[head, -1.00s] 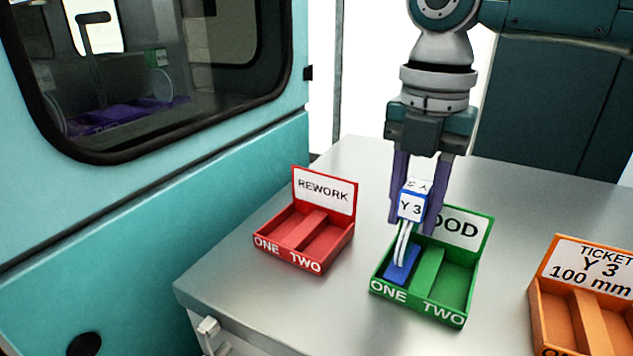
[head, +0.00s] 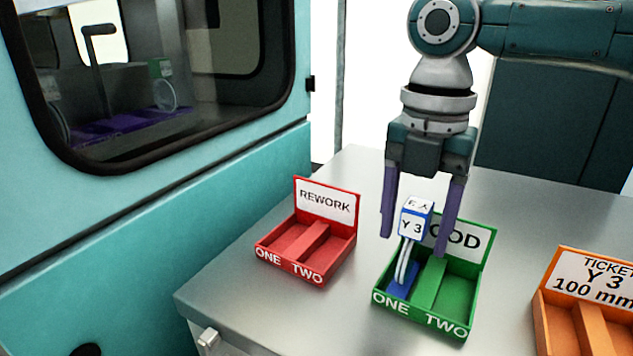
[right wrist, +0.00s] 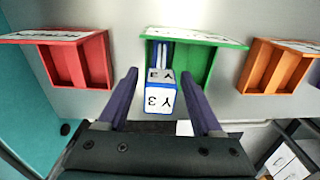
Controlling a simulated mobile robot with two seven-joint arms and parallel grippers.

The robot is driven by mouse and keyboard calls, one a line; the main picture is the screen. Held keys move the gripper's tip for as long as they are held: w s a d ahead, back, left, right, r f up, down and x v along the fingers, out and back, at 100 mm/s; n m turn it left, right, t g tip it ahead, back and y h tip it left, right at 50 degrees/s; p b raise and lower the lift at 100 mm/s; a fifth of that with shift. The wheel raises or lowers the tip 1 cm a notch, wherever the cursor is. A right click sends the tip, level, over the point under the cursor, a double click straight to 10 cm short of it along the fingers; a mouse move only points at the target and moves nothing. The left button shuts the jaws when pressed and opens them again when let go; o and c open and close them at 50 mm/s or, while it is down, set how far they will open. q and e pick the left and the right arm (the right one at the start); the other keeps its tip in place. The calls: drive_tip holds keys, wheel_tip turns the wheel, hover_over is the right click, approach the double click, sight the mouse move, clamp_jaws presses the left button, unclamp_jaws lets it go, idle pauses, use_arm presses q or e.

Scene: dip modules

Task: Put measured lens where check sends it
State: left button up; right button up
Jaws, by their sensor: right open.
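The lens holder (head: 415,222), a blue-edged white block marked Y 3 on a thin stem with a blue base, stands in compartment ONE of the green GOOD tray (head: 449,329). In the right wrist view the lens holder (right wrist: 160,98) is between my fingers with gaps at both sides. My right gripper (head: 415,235) is open around the top block, fingers apart from it. The red REWORK tray (head: 318,281) is empty. The orange tray (head: 568,320) has a ticket reading Y 3, 100 mm. My left gripper is not in view.
The trays stand on a grey metal table (head: 230,290). A teal cabinet (head: 150,240) with a dark window is at the left; a purple fixture (head: 130,128) and a green-labelled lens holder (head: 161,84) show through it.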

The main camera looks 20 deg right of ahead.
wheel_tip(320, 180, up, 12)
drive_tip(key=shift+r, duration=0.1)
idle(0.5)
